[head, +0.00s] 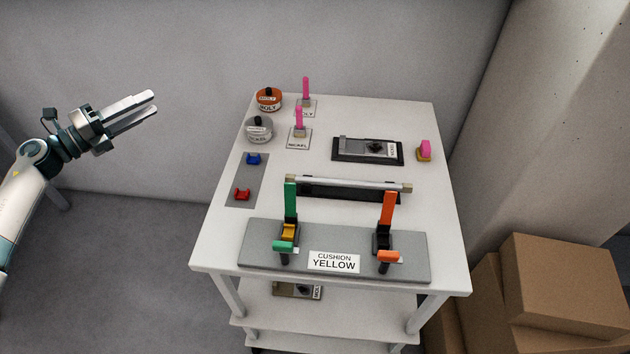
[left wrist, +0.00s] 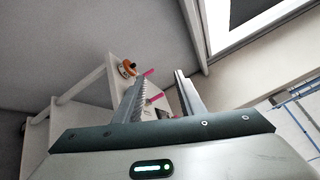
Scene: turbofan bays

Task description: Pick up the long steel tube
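The long steel tube (head: 349,183) lies horizontally on a black holder (head: 345,194) in the middle of the white table, with tan end pieces at both ends. My left gripper (head: 154,101) is in the air left of the table, well apart from the tube, with its two fingers pointing right. In the left wrist view the fingers (left wrist: 158,80) stand apart with nothing between them; the table's far corner shows beyond. The tube cannot be made out in the left wrist view. My right gripper is not in view.
Behind are a black tray (head: 367,150), round pots (head: 258,129) and pink-handled pieces (head: 299,120). Cardboard boxes (head: 565,285) stand at the right.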

